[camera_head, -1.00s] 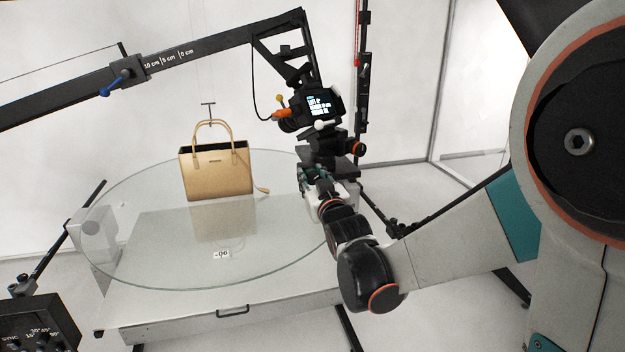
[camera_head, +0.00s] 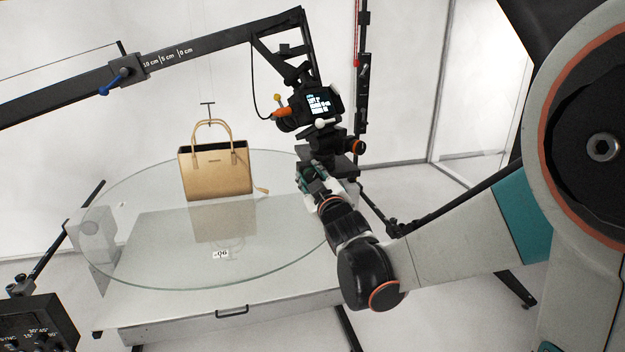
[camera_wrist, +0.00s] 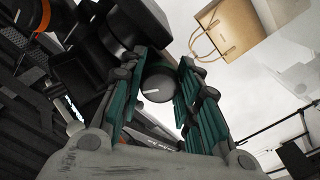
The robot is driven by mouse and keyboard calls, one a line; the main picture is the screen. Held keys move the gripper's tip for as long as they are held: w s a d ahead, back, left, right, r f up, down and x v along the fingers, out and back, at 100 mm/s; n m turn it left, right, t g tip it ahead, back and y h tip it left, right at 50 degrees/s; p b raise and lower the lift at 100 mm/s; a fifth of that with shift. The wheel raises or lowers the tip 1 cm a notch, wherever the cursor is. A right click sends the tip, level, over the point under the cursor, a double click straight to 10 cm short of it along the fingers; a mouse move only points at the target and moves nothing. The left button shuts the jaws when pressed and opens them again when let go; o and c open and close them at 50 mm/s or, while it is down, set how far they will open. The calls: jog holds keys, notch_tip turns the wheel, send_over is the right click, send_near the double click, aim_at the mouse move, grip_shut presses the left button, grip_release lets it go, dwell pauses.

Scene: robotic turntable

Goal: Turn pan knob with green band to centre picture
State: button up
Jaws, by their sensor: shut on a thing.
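The camera (camera_head: 318,103) with a lit rear screen sits on a black tripod head at the end of the boom. In the wrist view a round dark knob (camera_wrist: 158,88) with a white line on its face sits between the teal fingers of my gripper (camera_wrist: 163,66). The gripper is shut on this knob. I cannot make out a green band; the fingers cover its sides. In the head view my gripper (camera_head: 313,180) is just below the tripod head, and the knob is hidden there. The screen is too small to read.
A tan handbag (camera_head: 215,173) stands on the round glass turntable (camera_head: 150,262), left of my gripper. It also shows in the wrist view (camera_wrist: 228,30). The black boom (camera_head: 215,48) crosses above. A control box (camera_head: 38,325) is at lower left.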

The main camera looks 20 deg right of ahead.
jog(key=shift+n, duration=1.9)
jog(key=o, duration=1.1)
jog(key=s, duration=1.2)
jog(key=shift+s, duration=0.1)
